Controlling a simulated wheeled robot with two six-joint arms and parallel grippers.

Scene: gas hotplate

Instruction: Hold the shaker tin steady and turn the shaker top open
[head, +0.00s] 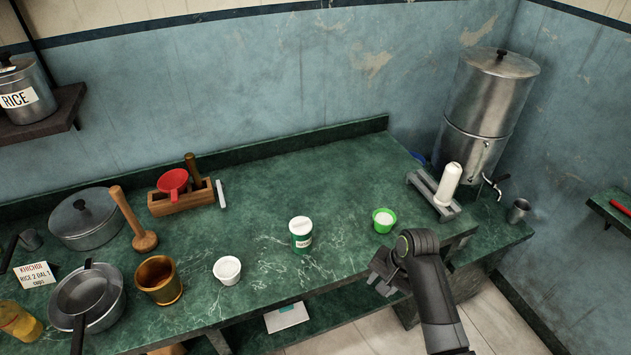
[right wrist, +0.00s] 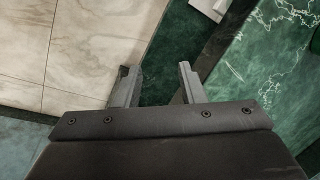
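The shaker tin (head: 301,240) stands upright on the green counter, a green cylinder with a pale label. Its white shaker top (head: 300,224) sits on it; I cannot tell how far it is turned. My right gripper (head: 380,281) is at the counter's front edge, to the right of the tin and apart from it. In the right wrist view the gripper (right wrist: 157,74) has its two fingers apart with nothing between them. My left gripper is not in view.
A green bowl of white stuff (head: 384,220) stands behind my right gripper. A white cup (head: 227,270) and a brass mortar (head: 159,281) stand left of the tin. A grey stand with a white cylinder (head: 448,184) is at right. The counter (head: 290,185) behind the tin is clear.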

